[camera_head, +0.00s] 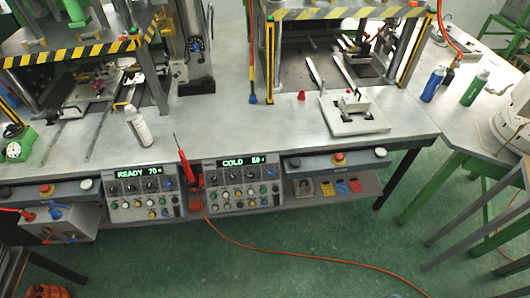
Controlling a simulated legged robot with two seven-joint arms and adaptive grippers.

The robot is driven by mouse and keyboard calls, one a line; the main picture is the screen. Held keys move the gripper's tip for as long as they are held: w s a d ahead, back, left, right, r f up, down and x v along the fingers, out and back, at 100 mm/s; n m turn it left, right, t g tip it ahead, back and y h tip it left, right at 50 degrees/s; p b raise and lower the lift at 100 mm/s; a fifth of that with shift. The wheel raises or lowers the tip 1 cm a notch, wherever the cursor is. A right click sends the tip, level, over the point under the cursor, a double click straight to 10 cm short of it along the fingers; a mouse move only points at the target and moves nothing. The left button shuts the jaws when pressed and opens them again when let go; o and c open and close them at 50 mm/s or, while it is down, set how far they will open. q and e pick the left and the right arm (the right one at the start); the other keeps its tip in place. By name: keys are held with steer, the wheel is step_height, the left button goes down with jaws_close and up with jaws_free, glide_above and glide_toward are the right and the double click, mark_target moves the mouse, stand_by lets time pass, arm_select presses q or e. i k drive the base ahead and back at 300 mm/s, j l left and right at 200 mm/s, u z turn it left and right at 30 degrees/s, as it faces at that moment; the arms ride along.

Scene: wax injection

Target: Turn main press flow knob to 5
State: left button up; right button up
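Two control panels hang at the front edge of the bench. The left panel (140,206) has a green display reading "READY 70" and the right panel (243,198) one reading "COLD 50". Each carries a row of black knobs under its display, on the left panel (128,187) and on the right panel (237,176), with smaller coloured buttons and knobs below. The labels and pointer settings are too small to read, so I cannot tell which is the main press flow knob or its setting. Neither of my grippers is in view.
Two presses with yellow-black striped frames (75,53) (345,13) stand on the metal bench (230,120). A red tool (186,167) hangs between the panels, and an orange hose (290,255) crosses the green floor. A spray can (138,127) stands above the left panel. Open floor lies in front.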

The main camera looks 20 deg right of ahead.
mark_target(271, 173)
steer(key=i+l, duration=0.15)
steer(key=l, duration=0.2)
steer(key=i+l+u, duration=0.15)
steer(key=l, duration=0.25)
steer(key=i+l, duration=0.15)
steer(key=l, duration=0.2)
steer(key=i+l+u, duration=0.15)
steer(key=l, duration=0.25)
